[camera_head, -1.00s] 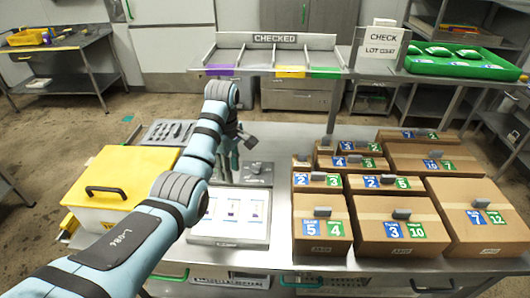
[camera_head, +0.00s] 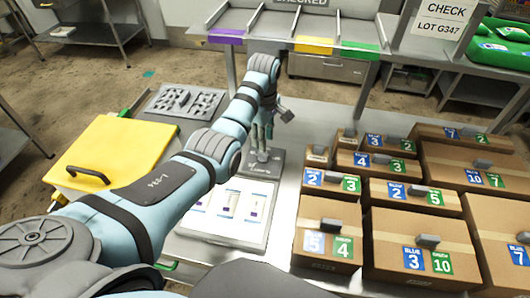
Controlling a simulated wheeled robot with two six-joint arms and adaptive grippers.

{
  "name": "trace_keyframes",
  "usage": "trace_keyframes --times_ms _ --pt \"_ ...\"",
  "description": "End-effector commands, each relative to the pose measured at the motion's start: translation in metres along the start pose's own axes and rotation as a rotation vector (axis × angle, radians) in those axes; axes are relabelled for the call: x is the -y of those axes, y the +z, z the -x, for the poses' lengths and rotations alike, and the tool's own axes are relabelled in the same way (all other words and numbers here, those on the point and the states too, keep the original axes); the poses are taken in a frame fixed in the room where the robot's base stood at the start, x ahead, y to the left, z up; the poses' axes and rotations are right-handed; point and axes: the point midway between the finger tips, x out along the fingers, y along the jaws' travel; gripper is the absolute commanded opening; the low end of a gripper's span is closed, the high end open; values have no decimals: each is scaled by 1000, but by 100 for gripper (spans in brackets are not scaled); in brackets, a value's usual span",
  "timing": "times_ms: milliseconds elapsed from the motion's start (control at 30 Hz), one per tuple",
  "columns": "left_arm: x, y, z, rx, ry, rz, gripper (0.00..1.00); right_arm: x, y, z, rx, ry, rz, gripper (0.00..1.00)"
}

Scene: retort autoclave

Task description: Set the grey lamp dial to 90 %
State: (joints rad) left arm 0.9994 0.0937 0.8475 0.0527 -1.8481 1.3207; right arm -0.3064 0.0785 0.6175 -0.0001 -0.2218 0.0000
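The grey lamp dial unit (camera_head: 268,168) is a small flat grey box with dark lettering. It stands on the steel table just behind the white display panel. My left gripper (camera_head: 262,150) points down over this box from behind my arm. Its fingers are at or just above the dial knob, and I cannot tell whether they touch it. The fingers look close together, but they are small and partly hidden, so their opening is unclear. The dial's pointer and setting cannot be read. My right gripper is not in view.
The white panel (camera_head: 226,208) with sample pictures lies in front of the dial. Several cardboard boxes (camera_head: 412,235) with number labels fill the right. A yellow-lidded box (camera_head: 108,155) and a grey tray (camera_head: 183,103) stand left. The CHECKED rack (camera_head: 290,35) is behind.

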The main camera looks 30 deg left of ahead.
Motion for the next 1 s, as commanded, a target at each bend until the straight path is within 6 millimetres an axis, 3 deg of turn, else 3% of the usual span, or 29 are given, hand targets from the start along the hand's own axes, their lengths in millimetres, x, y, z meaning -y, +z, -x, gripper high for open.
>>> trace_keyframes --times_ms 100,300,567,800,1000 --pt "1 0 -34 1 -4 1 32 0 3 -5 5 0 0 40" --pt "1 -1 -65 0 -2 2 32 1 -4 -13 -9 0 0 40" --pt "1 -1 -68 0 0 3 32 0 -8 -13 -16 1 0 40" --pt "1 -2 -67 0 -1 3 0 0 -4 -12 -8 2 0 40" --pt "2 -2 -68 0 -2 2 0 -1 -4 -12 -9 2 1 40"
